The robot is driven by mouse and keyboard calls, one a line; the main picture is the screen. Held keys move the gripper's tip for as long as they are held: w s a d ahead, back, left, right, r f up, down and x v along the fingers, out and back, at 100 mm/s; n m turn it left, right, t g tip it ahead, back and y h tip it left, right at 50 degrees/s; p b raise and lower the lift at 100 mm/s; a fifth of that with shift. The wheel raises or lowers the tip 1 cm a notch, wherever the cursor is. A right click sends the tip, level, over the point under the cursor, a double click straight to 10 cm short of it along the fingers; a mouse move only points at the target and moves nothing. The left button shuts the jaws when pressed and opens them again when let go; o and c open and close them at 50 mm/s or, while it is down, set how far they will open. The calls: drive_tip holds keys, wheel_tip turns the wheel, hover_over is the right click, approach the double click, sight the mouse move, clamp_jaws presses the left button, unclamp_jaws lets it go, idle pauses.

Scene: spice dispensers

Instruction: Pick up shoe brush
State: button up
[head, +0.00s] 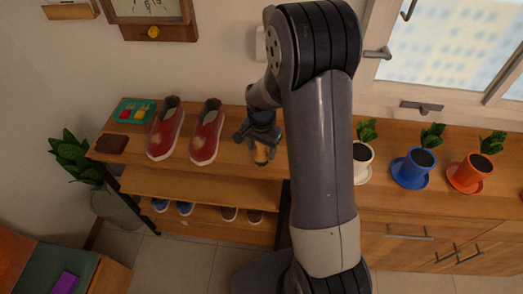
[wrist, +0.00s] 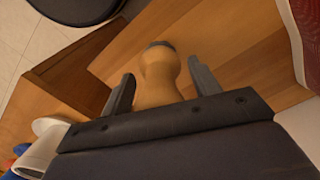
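The shoe brush (head: 262,155) shows in the head view as a small light-wood shape at the front edge of the shelf top, below my gripper (head: 260,140). In the wrist view its rounded wooden handle (wrist: 160,80) with a dark end lies between the two fingers of my gripper (wrist: 160,68). The fingers are apart, one on each side of the handle, and small gaps show beside it. The bristle part is hidden behind the gripper body.
Two red shoes (head: 208,132) stand left of the gripper on the shelf top (head: 235,185). Further left are a green tray (head: 132,110) and a brown block (head: 111,143). Potted plants in white (head: 361,160), blue (head: 414,167) and orange (head: 470,172) pots stand right of my arm.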

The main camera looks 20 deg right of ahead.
drive_tip(key=c, duration=1)
